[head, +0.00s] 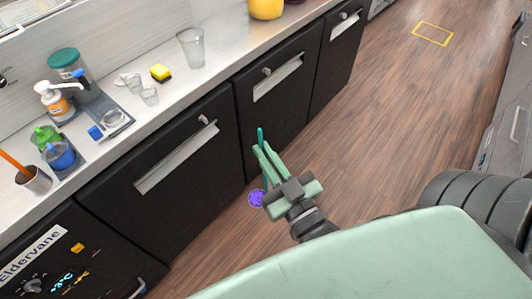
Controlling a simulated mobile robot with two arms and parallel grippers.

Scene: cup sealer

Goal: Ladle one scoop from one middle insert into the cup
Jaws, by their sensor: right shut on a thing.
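My right gripper (263,150) is in the middle of the view, in front of the dark cabinet doors and over the wood floor. It is shut on a thin teal handle (261,135), which looks like the ladle's. A round purple speckled piece (256,198) shows beside the gripper, low down; I cannot tell if it is the ladle's bowl. A clear tall cup (191,48) stands upright on the counter. I cannot tell whether it is the task's cup. No inserts are in view. My left gripper is not in view.
The counter (225,45) holds a yellow sponge (160,72), small glasses (149,95), a pump bottle (55,100), a teal-lidded jar (66,62) and a yellow container (266,8). Dark cabinets with handles (277,78) line its front. The wood floor (390,120) is open to the right.

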